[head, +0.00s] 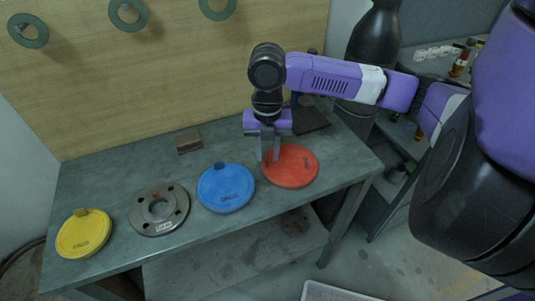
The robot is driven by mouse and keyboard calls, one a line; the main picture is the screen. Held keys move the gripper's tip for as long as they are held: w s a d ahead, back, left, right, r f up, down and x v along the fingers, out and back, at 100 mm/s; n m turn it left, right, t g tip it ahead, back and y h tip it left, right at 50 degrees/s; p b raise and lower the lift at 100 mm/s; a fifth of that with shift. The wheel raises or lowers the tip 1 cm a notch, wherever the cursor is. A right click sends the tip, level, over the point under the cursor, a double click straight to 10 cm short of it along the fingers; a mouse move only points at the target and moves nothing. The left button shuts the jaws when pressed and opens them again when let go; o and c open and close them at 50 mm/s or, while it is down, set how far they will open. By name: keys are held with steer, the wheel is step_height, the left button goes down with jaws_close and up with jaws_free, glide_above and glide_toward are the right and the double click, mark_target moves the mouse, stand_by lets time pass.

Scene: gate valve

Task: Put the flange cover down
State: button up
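A red round flange cover (293,169) is at the right part of the workbench, flat or nearly so. My gripper (268,158) points down at its left edge, with its two fingers a little apart. The fingers hide that edge, so I cannot tell whether they grip a tab there. I also cannot tell whether the red cover rests fully on the bench. A blue cover (227,190) and a yellow cover (83,236), each with a tab at its back edge, lie on the bench. A grey metal flange (158,209) with bolt holes lies between them.
The grey workbench (120,185) has free room behind the covers. A small brown block (188,142) and a dark flat plate (311,121) lie towards the back. Green rings (128,14) hang on the wooden back panel (190,65). A shelf (435,70) with small items stands right.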

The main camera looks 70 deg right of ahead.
step_height(320, 180, up, 11)
steer(key=w+a+r+m+t+y, duration=0.15)
steer(key=w+a+t+y, duration=0.4)
steer(key=w+a, duration=1.05)
steer(key=w+a+r+m+t+y, duration=0.1)
steer(key=w+a+r+m+t, duration=0.2)
steer(key=w+a+m+t, duration=0.35)
steer(key=w+a+r+m+t+y, duration=0.1)
steer(key=w+a+r+m+t, duration=0.25)
steer(key=a, duration=0.55)
steer(key=s+a+f+m+h, duration=0.2)
steer(key=s+f+m+h, duration=0.6)
steer(key=s+f+m, duration=0.7)
steer(key=s+d+f+n, duration=0.1)
steer(key=s+n, duration=0.1)
steer(key=s, duration=0.9)
steer(key=s+d+f+n, duration=0.2)
steer(key=s+n, duration=0.1)
steer(key=s, duration=0.8)
steer(key=shift+s+d+g, duration=0.2)
steer(key=shift+g, duration=0.15)
